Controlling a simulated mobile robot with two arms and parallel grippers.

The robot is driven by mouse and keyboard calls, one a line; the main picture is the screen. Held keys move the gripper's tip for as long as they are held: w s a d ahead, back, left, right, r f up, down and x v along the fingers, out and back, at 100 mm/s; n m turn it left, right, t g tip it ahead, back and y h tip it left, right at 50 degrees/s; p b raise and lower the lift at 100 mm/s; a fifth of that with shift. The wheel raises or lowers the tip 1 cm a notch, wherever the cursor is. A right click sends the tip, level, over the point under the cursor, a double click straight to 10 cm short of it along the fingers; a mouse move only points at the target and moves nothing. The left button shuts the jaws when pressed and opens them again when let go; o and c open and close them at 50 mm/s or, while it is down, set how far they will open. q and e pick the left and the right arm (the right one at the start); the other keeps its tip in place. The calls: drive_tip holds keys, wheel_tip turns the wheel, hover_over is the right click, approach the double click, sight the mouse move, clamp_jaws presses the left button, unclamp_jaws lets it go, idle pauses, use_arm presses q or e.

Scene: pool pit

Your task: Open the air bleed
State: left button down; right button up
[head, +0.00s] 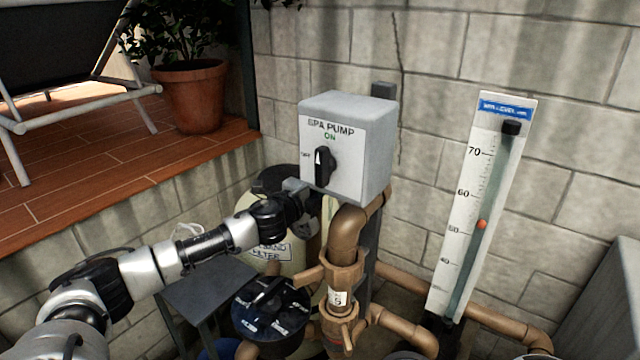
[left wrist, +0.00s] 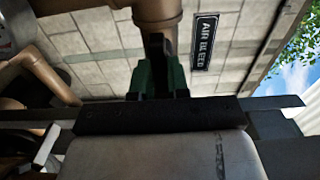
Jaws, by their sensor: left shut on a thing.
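The air bleed is marked by a dark AIR BLEED label (left wrist: 205,42) on the wall side in the left wrist view. Next to it a brown pipe (left wrist: 156,10) ends above a thin dark handle (left wrist: 156,50). My left gripper (left wrist: 158,78) has its green fingers shut on this handle, just below the pipe. In the head view my left arm reaches in from the left, and my left gripper (head: 297,188) is at the lower left of the spa pump box; its fingertips and the air bleed are hidden there. My right gripper is not in view.
The grey SPA PUMP box (head: 345,148) with a black knob stands close to my left gripper. Below are brown pipes (head: 345,270), a black multiport valve top (head: 270,308) and a sand filter (head: 262,225). A level gauge (head: 480,205) stands at right before the block wall.

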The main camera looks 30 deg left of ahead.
use_arm(q)
drive_tip(key=n+p, duration=0.3)
drive_tip(key=n, duration=1.5)
drive_tip(key=shift+f+n+p, duration=0.1)
drive_tip(key=shift+n+p, duration=0.2)
drive_tip(key=c, duration=1)
unclamp_jaws()
